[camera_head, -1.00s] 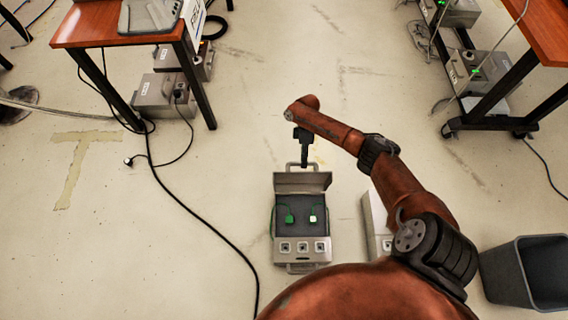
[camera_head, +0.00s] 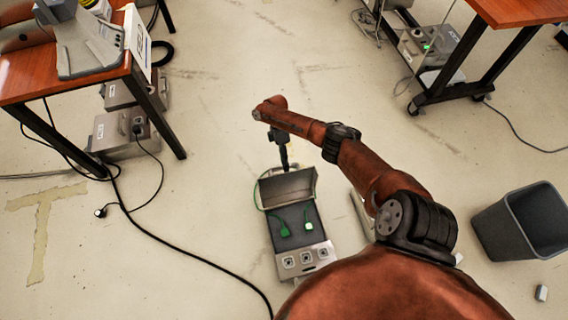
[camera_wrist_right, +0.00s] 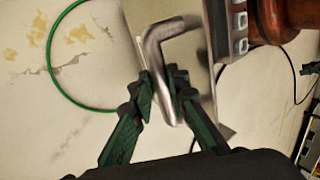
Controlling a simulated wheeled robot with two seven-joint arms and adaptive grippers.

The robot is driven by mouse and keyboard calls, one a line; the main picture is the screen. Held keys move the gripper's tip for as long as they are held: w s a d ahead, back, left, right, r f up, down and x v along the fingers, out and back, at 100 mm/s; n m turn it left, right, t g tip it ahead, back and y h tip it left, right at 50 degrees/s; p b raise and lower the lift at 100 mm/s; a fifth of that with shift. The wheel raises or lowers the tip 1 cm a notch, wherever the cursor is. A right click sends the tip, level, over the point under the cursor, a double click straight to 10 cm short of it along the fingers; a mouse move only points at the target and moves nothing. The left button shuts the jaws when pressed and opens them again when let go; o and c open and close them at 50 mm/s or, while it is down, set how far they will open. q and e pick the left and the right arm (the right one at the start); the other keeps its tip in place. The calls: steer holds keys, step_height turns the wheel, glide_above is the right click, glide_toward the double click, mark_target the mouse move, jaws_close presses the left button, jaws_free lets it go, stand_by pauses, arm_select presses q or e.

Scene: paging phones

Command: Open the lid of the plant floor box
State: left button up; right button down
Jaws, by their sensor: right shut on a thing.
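The floor box is a grey case with its lid raised. Its dark inside (camera_head: 296,241) holds two green-lit plugs with green cables, and its front panel (camera_head: 302,260) has a row of sockets. The lid (camera_head: 288,188) stands up at the far edge of the box. My right gripper (camera_head: 283,160) is at the lid's far edge. In the right wrist view its dark green fingers (camera_wrist_right: 160,88) are on either side of the bent metal handle (camera_wrist_right: 170,30), shut on it. My left gripper is not in view.
A grey bin (camera_head: 490,220) stands at the right. A desk (camera_head: 30,82) with grey boxes under it is at the left, and a wheeled table (camera_head: 515,10) is at the upper right. A black cable (camera_head: 205,255) runs across the floor left of the box.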

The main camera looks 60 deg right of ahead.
steer(key=shift+s+d+f, duration=0.25)
steer(key=shift+s+f, duration=0.05)
steer(key=c, duration=2)
jaws_free()
steer(key=shift+w+f, duration=0.1)
steer(key=shift+o, duration=0.8)
steer(key=shift+w+a, duration=0.1)
steer(key=shift+w, duration=0.1)
steer(key=shift+r, duration=0.2)
steer(key=v, duration=1.2)
steer(key=shift+s+f, duration=0.1)
